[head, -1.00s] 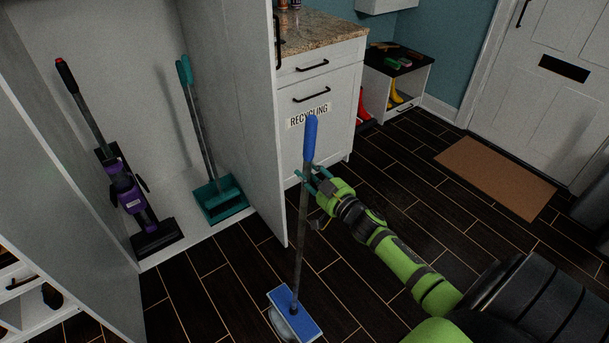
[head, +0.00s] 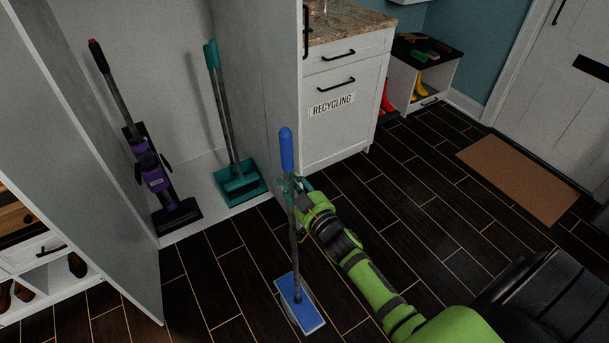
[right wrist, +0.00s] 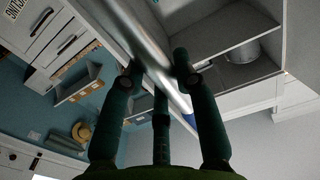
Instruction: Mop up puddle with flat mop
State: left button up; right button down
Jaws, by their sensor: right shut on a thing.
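The flat mop has a blue grip (head: 286,150), a thin grey pole and a blue rectangular head (head: 300,303) with a pale rim. It stands nearly upright in the head view, its head low over the dark floor; I cannot tell if it touches. My right gripper (head: 297,187) is shut around the pole just below the blue grip. In the right wrist view the fingers (right wrist: 160,78) close on the silver pole (right wrist: 148,45). I cannot make out a puddle in the current views. My left gripper is not in view.
An open closet at left holds a purple vacuum (head: 155,182) and a teal broom and dustpan (head: 240,183). Its door (head: 95,180) stands left of the mop. A recycling cabinet (head: 345,120) is behind. Dark floor (head: 420,195) is open toward the brown mat (head: 520,180).

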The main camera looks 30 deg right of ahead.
jog(key=a, duration=0.9)
jog(key=d, duration=2.1)
jog(key=shift+w+r+p, duration=0.2)
jog(key=shift+w+p, duration=0.05)
jog(key=shift+p, duration=0.2)
jog(key=shift+r, duration=0.15)
notch_tip(320, 180, up, 4)
jog(key=p, duration=0.4)
